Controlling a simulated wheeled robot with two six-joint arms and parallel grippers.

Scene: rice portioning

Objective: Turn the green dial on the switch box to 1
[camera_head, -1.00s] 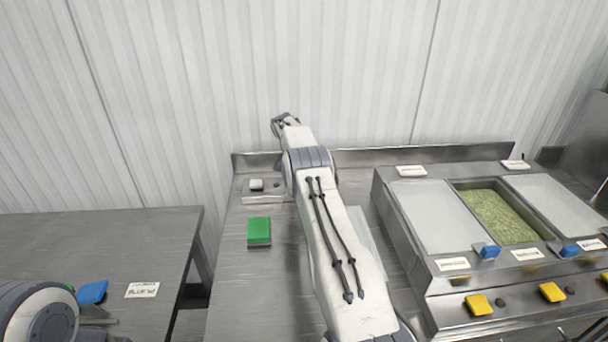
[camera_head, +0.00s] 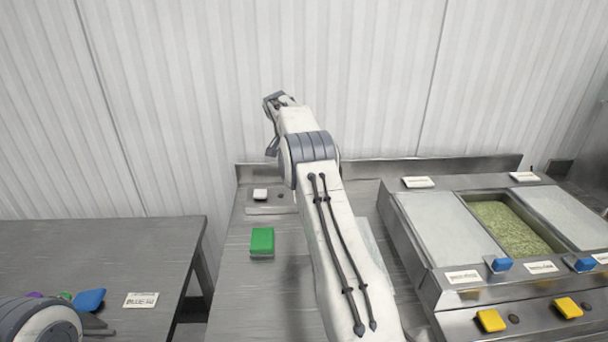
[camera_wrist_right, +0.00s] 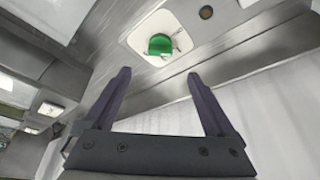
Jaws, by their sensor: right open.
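In the right wrist view a green dial (camera_wrist_right: 160,44) stands on a white plate with dark marks, set in a steel surface; which mark it points to is too small to read. My right gripper (camera_wrist_right: 158,74) is open and empty, its two dark fingers pointing toward the plate but apart from it. In the head view my right gripper (camera_head: 273,122) is raised near the wall, above the back of the middle counter. Below it a small white square (camera_head: 260,194) sits on a low steel box; I see no green on it there. Only a link of my left arm shows, at bottom left.
A green block (camera_head: 262,241) lies on the middle counter (camera_head: 240,300). A station with a grain-filled tray (camera_head: 508,228) and yellow tabs (camera_head: 490,321) stands right. The left table (camera_head: 110,245) holds a blue item (camera_head: 90,299) and a label (camera_head: 141,300). A backsplash borders the wall.

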